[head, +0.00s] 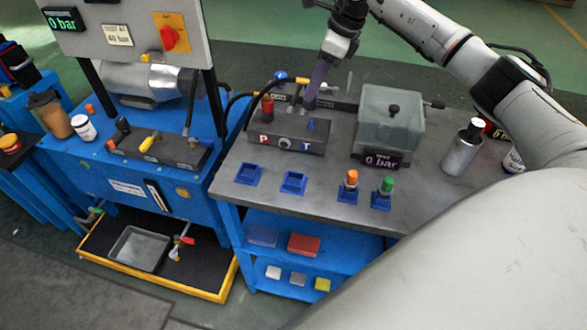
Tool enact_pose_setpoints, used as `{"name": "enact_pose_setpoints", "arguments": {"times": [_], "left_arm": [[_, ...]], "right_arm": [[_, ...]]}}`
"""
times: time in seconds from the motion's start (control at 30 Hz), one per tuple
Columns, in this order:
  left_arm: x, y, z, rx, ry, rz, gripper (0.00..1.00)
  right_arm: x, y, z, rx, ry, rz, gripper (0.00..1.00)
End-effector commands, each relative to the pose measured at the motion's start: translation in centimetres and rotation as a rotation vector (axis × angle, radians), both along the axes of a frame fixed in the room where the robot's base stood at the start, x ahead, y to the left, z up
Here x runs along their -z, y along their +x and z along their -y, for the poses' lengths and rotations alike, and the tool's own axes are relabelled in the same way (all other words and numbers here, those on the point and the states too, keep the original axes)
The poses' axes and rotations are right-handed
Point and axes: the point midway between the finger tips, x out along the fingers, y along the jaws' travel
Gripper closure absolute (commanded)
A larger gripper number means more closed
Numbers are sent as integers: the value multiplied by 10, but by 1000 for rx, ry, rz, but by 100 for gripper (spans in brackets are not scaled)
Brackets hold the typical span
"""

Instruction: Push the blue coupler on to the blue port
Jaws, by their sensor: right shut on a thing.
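The blue port (311,124) stands on the right part of the dark manifold block (288,146), beside the letter T. My right gripper (311,102) reaches down from the top just above and behind this port. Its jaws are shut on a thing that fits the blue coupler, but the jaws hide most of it. I cannot tell whether the coupler touches the port. A red coupler (267,106) stands upright at the left end of the block, with a black hose. My left gripper is not in view.
A grey tank (390,118) with a "0 bar" display stands right of the block. Blue holders (293,182) sit along the front edge, two with orange and green caps. A metal bottle (463,150) stands at right. Hoses and fittings lie behind the block.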

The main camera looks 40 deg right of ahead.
Motion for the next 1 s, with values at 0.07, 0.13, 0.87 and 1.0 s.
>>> {"name": "enact_pose_setpoints", "arguments": {"times": [0.07,0.13,0.87,1.0], "left_arm": [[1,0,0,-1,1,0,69],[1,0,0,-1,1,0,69],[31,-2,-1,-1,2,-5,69],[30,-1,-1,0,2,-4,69]], "right_arm": [[-8,10,9,4,3,4,99],[-14,15,16,2,3,4,99],[45,15,18,0,0,1,99],[45,15,18,0,0,1,99]]}}
